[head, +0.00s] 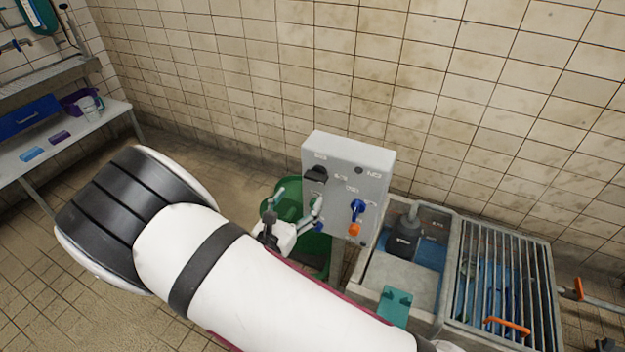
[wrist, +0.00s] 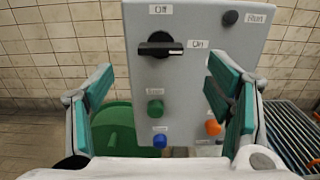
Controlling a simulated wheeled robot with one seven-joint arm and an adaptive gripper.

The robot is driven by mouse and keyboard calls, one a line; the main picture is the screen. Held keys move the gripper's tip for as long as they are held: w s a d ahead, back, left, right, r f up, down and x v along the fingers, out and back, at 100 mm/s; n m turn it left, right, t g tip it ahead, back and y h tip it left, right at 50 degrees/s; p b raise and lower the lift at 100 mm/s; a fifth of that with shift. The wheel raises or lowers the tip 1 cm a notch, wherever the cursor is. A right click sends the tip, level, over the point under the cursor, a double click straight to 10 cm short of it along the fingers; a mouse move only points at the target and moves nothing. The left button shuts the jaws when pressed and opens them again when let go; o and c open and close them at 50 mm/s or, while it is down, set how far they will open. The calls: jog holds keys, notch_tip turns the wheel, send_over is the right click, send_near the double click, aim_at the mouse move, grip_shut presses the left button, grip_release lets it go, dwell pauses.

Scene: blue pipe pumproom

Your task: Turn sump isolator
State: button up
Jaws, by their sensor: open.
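A grey control panel (head: 378,165) stands in front of the tiled wall; it fills the middle of the wrist view (wrist: 185,75). A black rotary switch (wrist: 160,46) is on its upper left, with an Off label above and an On label to its right. No label reading sump is legible.
Below the switch are a green knob (wrist: 155,108), a blue knob (wrist: 160,140) and an orange knob (wrist: 212,127). A dark round part (wrist: 230,17) is near a Run label. A green tub (head: 287,200) is left; a basin and grate (head: 505,270) are right.

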aim_at(314, 179)
jog(key=x, duration=0.8)
jog(key=shift+w+d, duration=0.2)
jog(key=shift+w, duration=0.15)
jog(key=shift+c, duration=0.5)
jog(key=c, duration=1.1)
